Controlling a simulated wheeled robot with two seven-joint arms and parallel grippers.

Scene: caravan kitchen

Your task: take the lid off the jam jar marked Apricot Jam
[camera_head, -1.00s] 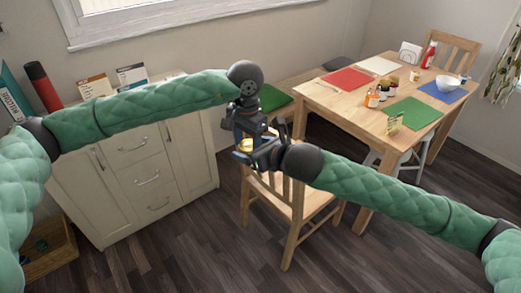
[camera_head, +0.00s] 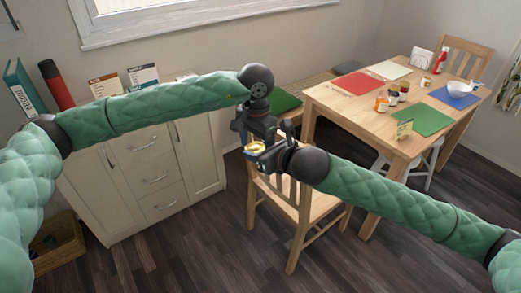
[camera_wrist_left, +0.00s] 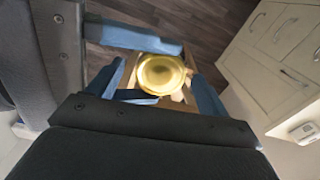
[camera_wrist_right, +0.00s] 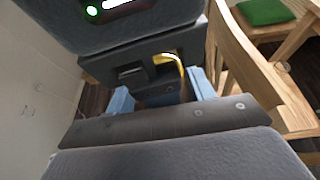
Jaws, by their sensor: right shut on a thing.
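A gold round lid (camera_head: 254,147) shows between my two grippers, in the air in front of the chair; the left wrist view looks straight onto the lid (camera_wrist_left: 160,74). The jar body under it and any label are hidden. My right gripper (camera_head: 262,151) is shut on the jar from the side; its blue fingers pass on both sides of the lid in the left wrist view. My left gripper (camera_wrist_left: 160,80) points down over the lid, open, with a finger on each side and small gaps. In the right wrist view only a gold edge (camera_wrist_right: 170,66) shows.
The dining table (camera_head: 345,105) at the right bears an orange jar (camera_head: 381,104), other small jars, placemats and a bowl (camera_head: 459,89). A wooden chair (camera_head: 300,215) stands just below my grippers. A cream cabinet (camera_head: 150,180) is at the left.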

